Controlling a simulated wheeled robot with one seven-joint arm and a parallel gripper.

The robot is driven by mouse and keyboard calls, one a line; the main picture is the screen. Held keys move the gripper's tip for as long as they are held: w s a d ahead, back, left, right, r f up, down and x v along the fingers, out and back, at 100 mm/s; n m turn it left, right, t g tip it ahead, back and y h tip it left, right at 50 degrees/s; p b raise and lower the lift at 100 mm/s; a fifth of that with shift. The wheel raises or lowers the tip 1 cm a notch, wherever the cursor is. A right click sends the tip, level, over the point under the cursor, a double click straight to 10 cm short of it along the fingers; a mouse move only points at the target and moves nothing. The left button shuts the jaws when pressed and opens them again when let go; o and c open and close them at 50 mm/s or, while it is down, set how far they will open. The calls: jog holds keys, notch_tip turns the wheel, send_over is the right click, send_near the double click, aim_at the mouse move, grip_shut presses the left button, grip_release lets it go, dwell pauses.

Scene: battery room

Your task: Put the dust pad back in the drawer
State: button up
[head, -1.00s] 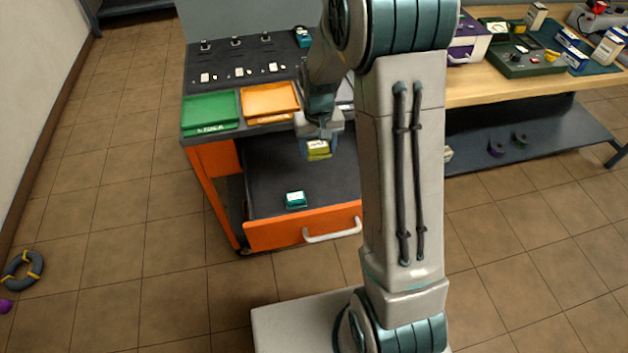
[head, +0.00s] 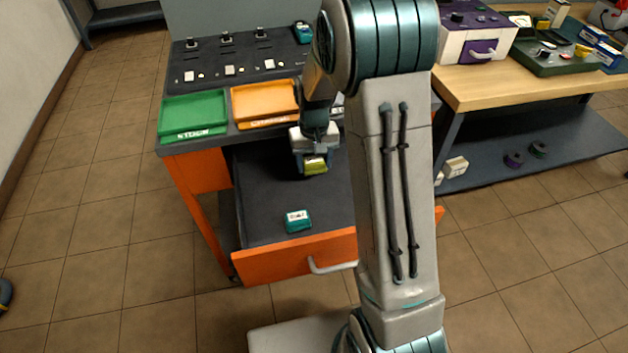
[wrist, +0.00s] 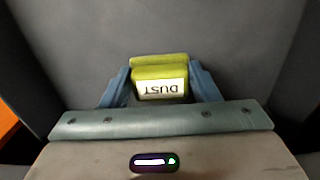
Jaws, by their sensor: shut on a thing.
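The dust pad (head: 315,166) is a yellow-green block with a white label, which reads DUST in the wrist view (wrist: 160,72). My gripper (head: 312,160) is shut on it, with a blue finger on each side in the wrist view (wrist: 160,88). The open drawer (head: 268,210) has a dark grey floor and an orange front. The pad is over the rear part of that floor; whether it touches the floor I cannot tell. My arm hides the drawer's right part.
A teal block with a white label (head: 298,220) lies in the drawer near its front. A green tray (head: 193,116) and an orange tray (head: 264,103) sit on the cabinet top behind. A wooden bench (head: 480,82) stands at the right.

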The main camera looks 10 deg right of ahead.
aim_at(314, 183)
jog(key=shift+f, duration=2.65)
jog(key=shift+f, duration=0.1)
jog(key=o, duration=1)
jog(key=shift+b, duration=0.3)
notch_tip(314, 183, up, 12)
jog(key=shift+r+p, duration=0.1)
jog(key=shift+p, duration=0.6)
jog(key=s+r, duration=0.2)
jog(key=s, duration=0.5)
jog(key=s+r+t, duration=0.1)
jog(key=s+r, duration=0.2)
jog(key=s, duration=0.5)
jog(key=s+r+t, duration=0.1)
jog(key=s+r, duration=0.2)
jog(key=s, duration=0.4)
jog(key=shift+s+a+r, duration=0.2)
jog(key=shift+a+r, duration=0.05)
jog(key=shift+a, duration=0.05)
